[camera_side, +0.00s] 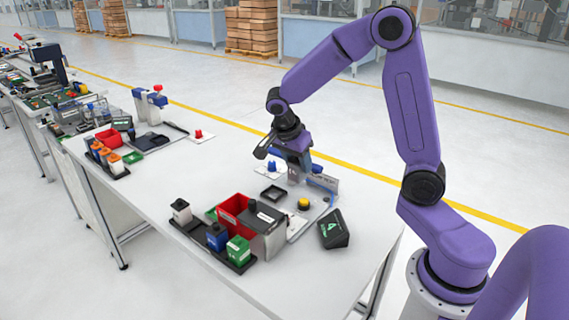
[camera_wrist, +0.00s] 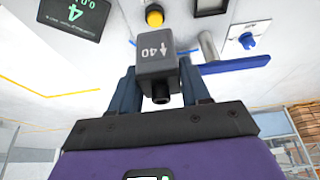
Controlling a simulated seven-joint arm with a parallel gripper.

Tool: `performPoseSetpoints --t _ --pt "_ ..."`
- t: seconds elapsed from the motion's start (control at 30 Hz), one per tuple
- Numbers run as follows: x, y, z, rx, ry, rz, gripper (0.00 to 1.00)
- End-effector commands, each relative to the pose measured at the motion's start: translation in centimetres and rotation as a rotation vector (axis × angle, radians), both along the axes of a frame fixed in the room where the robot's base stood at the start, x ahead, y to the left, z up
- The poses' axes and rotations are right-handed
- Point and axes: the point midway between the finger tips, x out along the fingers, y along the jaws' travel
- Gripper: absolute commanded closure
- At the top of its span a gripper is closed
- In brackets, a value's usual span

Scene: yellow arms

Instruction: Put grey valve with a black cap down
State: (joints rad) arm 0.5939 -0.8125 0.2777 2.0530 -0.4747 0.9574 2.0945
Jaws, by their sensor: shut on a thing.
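The grey valve (camera_wrist: 155,58) shows in the wrist view as a grey block marked "40" with an arrow, its black cap (camera_wrist: 161,94) facing the camera. My gripper (camera_wrist: 158,78) is shut on it, with a dark finger on each side. In the side view my gripper (camera_side: 290,152) is over the far part of the white table, near a station with a black square frame (camera_side: 272,193) and a yellow button (camera_side: 303,204). The valve is hard to make out there, and I cannot tell whether it touches anything.
A blue handle (camera_side: 323,182) and a blue knob (camera_side: 271,166) are close to my gripper. A display box (camera_side: 334,232) stands right of the station. A red bin (camera_side: 230,210) and a rack with white, blue and green valves (camera_side: 238,250) stand front left. The table's left middle is clear.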

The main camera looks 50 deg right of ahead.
Motion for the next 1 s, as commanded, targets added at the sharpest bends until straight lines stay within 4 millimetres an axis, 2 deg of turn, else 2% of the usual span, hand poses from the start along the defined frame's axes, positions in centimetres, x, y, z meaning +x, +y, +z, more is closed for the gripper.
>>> performPoseSetpoints --t 0.2,0.33,0.43,0.57,0.8,1.0 --pt "-2.6 0.6 1.3 0.001 -0.003 0.000 0.91" --pt "-3.5 0.8 1.6 0.001 -0.002 0.003 0.91" --pt "-3.3 1.3 1.8 0.001 -0.001 0.044 0.91" --pt "-1.6 3.1 2.0 0.001 -0.002 0.203 0.91" --pt "3.3 8.6 2.8 0.000 -0.005 0.672 0.91" --pt "6.0 12.3 3.6 0.002 -0.005 0.974 0.91"
